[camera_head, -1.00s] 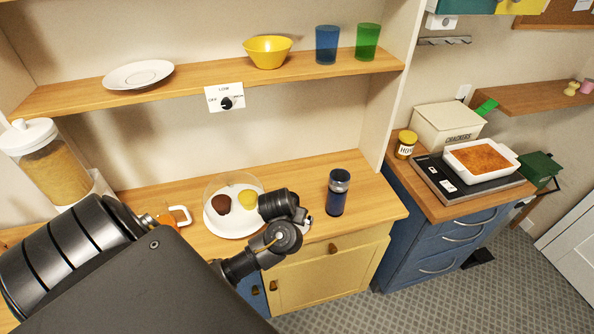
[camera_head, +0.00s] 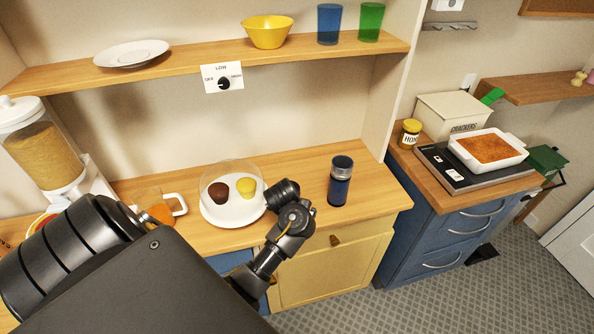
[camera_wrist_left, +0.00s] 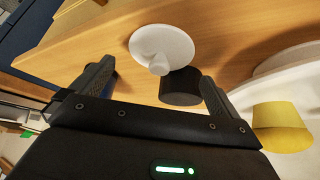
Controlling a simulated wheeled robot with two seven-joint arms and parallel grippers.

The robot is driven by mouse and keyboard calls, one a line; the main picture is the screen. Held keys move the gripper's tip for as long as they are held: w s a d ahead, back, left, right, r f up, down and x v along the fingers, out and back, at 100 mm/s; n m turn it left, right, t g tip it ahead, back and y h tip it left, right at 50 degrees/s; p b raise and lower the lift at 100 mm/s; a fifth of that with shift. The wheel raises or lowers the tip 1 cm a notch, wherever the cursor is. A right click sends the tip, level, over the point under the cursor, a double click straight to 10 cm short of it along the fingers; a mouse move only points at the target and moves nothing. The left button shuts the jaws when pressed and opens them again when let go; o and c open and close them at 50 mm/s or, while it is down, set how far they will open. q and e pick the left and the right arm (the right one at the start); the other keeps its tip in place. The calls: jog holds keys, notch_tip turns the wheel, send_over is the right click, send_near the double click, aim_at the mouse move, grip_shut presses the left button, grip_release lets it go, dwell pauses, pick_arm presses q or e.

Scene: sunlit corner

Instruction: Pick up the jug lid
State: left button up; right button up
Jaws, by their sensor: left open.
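A white round lid with a knob (camera_wrist_left: 162,46), which I take for the jug lid, lies on the wooden counter in the left wrist view. It is just beyond my left gripper (camera_wrist_left: 157,71), whose fingers are spread and apart from it. In the head view my left arm hides the lid and the fingers, right of the covered plate. A small jug with a white handle (camera_head: 181,204) and orange contents stands on the counter, partly behind my arm. My right gripper is not seen.
The white plate (camera_head: 232,216) under a clear dome holds a brown and a yellow cake. A dark blue jar (camera_head: 340,184) stands right of my arm. A short dark cylinder (camera_wrist_left: 180,90) is beside the lid; I cannot tell what it is. A shelf (camera_head: 190,67) overhangs behind.

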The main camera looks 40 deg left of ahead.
pick_arm(q)
jog(key=b+x, duration=0.1)
jog(key=x, duration=0.2)
jog(key=shift+s+d+f+b, duration=0.1)
jog(key=shift+d+b, duration=0.05)
jog(key=shift+b, duration=0.15)
jog(key=shift+w+f, duration=0.2)
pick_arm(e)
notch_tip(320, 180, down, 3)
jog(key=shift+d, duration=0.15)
pick_arm(q)
jog(key=shift+r, duration=0.1)
jog(key=c, duration=1)
